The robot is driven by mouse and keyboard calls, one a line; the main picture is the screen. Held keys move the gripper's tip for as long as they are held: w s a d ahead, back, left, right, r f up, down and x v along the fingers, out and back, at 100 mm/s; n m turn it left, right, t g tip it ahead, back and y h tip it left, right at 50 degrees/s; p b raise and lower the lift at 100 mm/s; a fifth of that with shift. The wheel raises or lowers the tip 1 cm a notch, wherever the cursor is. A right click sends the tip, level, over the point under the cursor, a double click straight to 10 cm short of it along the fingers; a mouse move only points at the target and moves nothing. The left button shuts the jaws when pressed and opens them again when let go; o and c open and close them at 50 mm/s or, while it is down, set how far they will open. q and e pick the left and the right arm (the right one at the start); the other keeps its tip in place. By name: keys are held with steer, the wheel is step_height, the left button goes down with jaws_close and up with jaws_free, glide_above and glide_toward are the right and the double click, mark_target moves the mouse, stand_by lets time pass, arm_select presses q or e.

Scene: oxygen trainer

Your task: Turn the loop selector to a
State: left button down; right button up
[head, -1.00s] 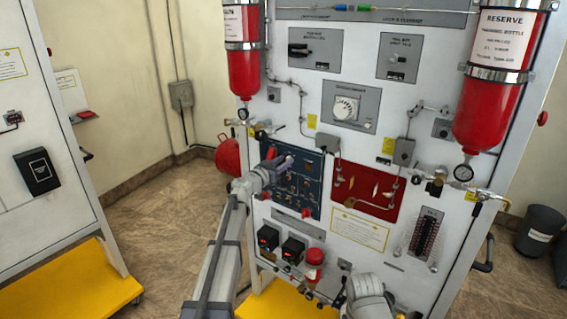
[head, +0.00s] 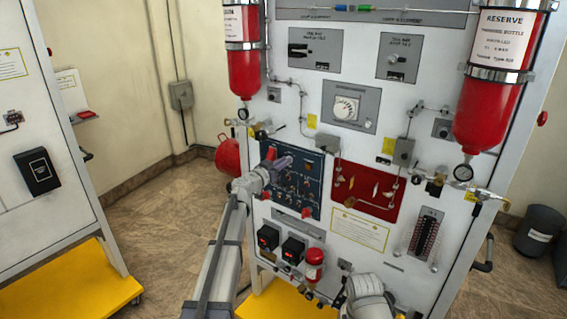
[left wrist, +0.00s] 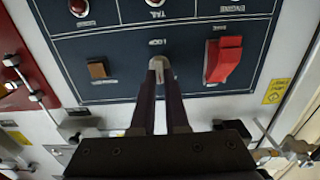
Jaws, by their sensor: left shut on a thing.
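The loop selector (left wrist: 155,64) is a small pale knob on the dark blue panel (head: 309,207), under a label that reads LOOP in the left wrist view. My left gripper (left wrist: 160,80) is shut on the knob, one dark finger on each side of it. In the head view my left gripper (head: 284,163) reaches the upper left part of the blue panel, and it hides the knob there. The marks around the knob are too small or hidden to read, so I cannot tell its setting. My right gripper is not in view.
A red guarded switch (left wrist: 224,60) sits close to the right of the knob in the wrist view, and a brown square switch (left wrist: 98,69) to its left. A red plate (head: 378,211) with valves is beside the blue panel. Red bottles (head: 243,75) flank the board.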

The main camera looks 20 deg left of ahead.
arm_select(q)
steer(key=shift+w+a+f+n, duration=0.1)
steer(key=shift+a+n, duration=0.05)
steer(key=shift+n, duration=2.05)
steer(key=shift+a+n, duration=0.1)
steer(key=shift+n, duration=2.1)
steer(key=c, duration=0.9)
jaws_free()
steer(key=v, duration=0.7)
steer(key=shift+s+a, duration=0.1)
steer(key=shift+s, duration=0.3)
